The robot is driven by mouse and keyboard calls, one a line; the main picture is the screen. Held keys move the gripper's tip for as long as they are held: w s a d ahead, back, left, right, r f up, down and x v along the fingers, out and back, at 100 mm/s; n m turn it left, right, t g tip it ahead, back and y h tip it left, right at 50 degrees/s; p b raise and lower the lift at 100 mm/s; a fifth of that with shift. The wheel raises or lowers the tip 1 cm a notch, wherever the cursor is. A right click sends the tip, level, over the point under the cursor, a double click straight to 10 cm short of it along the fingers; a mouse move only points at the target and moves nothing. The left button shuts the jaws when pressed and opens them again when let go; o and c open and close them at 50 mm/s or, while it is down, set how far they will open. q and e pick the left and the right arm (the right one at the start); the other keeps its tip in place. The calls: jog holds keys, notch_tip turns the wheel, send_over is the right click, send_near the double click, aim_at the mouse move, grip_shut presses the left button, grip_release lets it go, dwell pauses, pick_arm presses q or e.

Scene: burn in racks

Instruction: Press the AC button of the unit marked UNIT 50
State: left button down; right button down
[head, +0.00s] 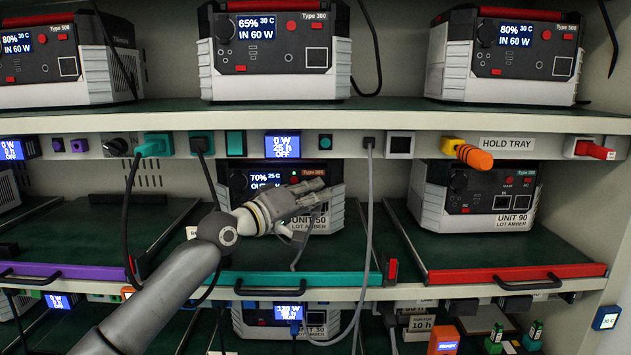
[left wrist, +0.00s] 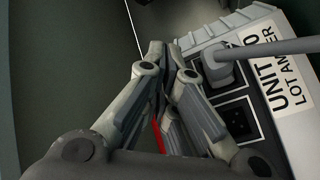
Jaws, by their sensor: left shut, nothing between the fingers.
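The unit marked UNIT 50 (head: 310,222) stands on the middle shelf, on a tray with a teal front edge. Its display (head: 262,182) reads 70% and 25 C, and a small green light shows beside it. My left gripper (head: 318,192) is shut and empty in front of its right side, hiding part of the panel. I cannot make out the AC button. In the left wrist view the shut fingers (left wrist: 172,52) are beside the unit's front (left wrist: 290,103), with a grey plug (left wrist: 217,65) in one of its sockets. My right gripper is not in view.
UNIT 90 (head: 513,218) stands to the right on a red-edged tray (head: 515,273). The shelf edge above carries displays, sockets and plugs. A black cable (head: 128,215) hangs at the left.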

pick_arm(q)
jog(key=shift+w+b, duration=0.25)
jog(key=shift+b, duration=0.05)
jog(key=shift+w, duration=0.25)
jog(key=shift+w, duration=0.1)
dwell(0.4)
jog(key=shift+s+r+p, duration=0.15)
jog(key=shift+s+p, duration=0.35)
jog(key=shift+s, duration=0.15)
